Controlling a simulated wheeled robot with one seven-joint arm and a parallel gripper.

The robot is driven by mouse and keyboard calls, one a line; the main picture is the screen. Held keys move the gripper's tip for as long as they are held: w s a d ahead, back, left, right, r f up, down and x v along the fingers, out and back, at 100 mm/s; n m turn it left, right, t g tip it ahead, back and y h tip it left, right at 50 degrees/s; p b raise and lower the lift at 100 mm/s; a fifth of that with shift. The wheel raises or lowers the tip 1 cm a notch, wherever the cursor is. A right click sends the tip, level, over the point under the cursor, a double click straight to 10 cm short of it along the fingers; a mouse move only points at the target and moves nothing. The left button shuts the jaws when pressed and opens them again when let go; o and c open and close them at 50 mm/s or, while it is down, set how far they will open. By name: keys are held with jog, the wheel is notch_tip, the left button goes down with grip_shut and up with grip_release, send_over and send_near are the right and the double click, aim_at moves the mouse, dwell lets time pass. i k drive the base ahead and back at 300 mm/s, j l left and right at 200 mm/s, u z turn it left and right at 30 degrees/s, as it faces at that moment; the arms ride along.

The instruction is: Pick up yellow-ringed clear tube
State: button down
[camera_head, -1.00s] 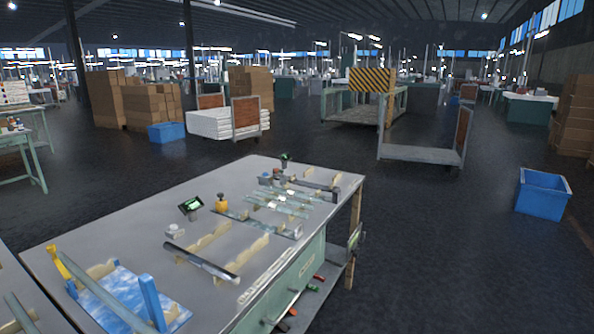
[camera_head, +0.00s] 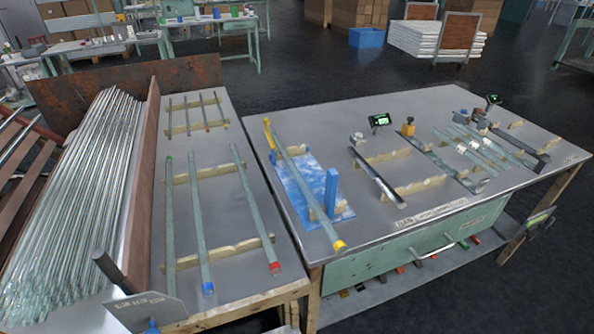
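A clear tube with yellow ends (camera_head: 300,180) lies at a slant on a blue-and-white board (camera_head: 290,194) at the left end of the right-hand table. Its far end is near the back of the board. Its near yellow end reaches past the board to the table's front edge. A blue post (camera_head: 331,192) stands close to the right of the tube. My gripper is not in view.
The left table (camera_head: 222,190) holds similar tubes with green (camera_head: 170,205), blue (camera_head: 201,225) and red (camera_head: 252,205) ends on wooden rests. Many bare tubes (camera_head: 75,200) fill a rack at far left.

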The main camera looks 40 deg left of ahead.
aim_at(339, 246)
jog(key=u, duration=1.05)
